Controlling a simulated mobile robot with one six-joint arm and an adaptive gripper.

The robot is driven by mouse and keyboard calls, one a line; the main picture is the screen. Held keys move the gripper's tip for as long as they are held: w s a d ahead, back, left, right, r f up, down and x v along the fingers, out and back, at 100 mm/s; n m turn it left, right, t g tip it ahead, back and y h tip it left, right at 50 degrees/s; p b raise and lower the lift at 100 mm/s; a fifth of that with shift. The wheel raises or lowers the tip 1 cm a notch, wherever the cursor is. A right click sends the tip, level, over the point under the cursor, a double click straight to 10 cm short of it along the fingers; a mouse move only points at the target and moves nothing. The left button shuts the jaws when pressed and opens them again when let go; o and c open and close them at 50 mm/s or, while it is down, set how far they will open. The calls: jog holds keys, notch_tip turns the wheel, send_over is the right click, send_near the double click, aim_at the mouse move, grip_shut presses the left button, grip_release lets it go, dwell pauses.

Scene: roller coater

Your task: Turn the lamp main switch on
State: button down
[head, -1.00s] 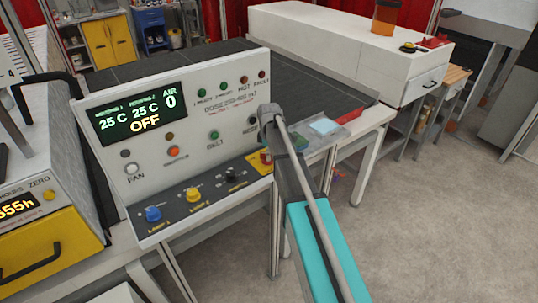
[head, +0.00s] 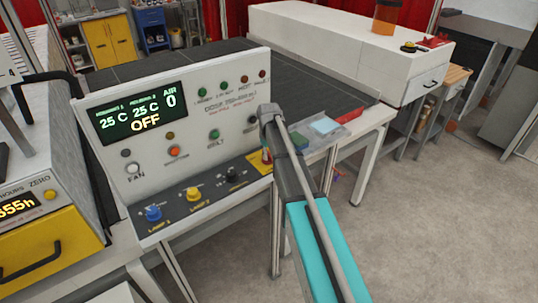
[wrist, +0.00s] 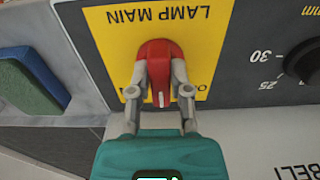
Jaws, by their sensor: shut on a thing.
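The lamp main switch is a red rotary knob (wrist: 160,62) on a yellow plate (wrist: 118,40), whose LAMP MAIN label appears upside down in the wrist view. My gripper (wrist: 159,80) is shut on the knob, one grey finger on each side. The knob's white mark points toward the bottom of the wrist view. The position lettering is mostly hidden by the fingers. In the head view the red knob (head: 267,155) shows at the panel's lower right, partly hidden by my arm. The control panel (head: 190,135) display (head: 142,114) reads OFF.
Blue (head: 153,213), yellow (head: 193,194) and black (head: 231,174) knobs are left of the switch. Blue-green blocks (wrist: 35,80) lie beside the panel. A dark conveyor (head: 225,62) runs behind it. Open floor (head: 430,220) is at right.

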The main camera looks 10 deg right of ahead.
jog(key=m, duration=0.4)
jog(key=shift+s+a+m, duration=0.1)
jog(key=shift+a+m, duration=0.05)
jog(key=shift+m, duration=0.15)
jog(key=m, duration=0.4)
jog(key=shift+a, duration=0.1)
jog(key=c, duration=0.6)
grip_release()
jog(key=shift+o, duration=0.2)
